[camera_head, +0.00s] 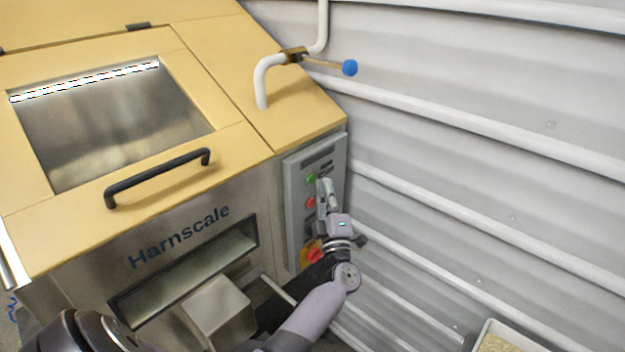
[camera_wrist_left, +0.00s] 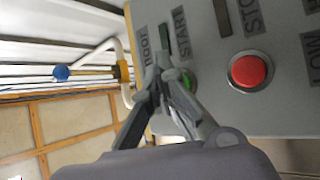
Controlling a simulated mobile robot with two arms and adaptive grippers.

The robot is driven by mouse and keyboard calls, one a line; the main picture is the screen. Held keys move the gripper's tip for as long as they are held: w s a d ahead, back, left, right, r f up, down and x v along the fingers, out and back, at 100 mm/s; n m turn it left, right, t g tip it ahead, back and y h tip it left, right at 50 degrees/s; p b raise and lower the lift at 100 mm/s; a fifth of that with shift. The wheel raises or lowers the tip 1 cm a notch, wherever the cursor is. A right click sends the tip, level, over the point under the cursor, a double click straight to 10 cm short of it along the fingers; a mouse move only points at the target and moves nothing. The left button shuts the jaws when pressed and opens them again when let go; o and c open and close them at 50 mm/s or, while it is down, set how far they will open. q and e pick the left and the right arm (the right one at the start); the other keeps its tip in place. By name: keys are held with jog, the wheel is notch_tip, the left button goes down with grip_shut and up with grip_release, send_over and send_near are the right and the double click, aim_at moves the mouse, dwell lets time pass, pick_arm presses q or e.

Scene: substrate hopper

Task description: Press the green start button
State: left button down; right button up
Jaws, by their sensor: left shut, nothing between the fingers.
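The green start button (camera_head: 312,179) is on the grey control panel (camera_head: 301,162) on the right side of the machine's front. In the left wrist view, the green button (camera_wrist_left: 188,80) shows partly behind my gripper's fingers, beside a label reading START. My left gripper (camera_head: 325,184) is shut and empty, with its fingertips close to the green button. In the left wrist view its fingertips (camera_wrist_left: 162,66) overlap the near side of the button. I cannot tell whether they touch it. My right gripper is not in view.
A red stop button (camera_head: 311,202) sits just below the green one, and a red and yellow switch (camera_head: 311,252) lies lower on the panel. A blue-knobbed valve lever (camera_head: 349,67) sticks out above. The corrugated wall (camera_head: 480,150) is close on the right.

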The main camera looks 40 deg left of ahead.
pick_arm(q)
jog(key=shift+a, duration=0.15)
jog(key=shift+a, duration=0.3)
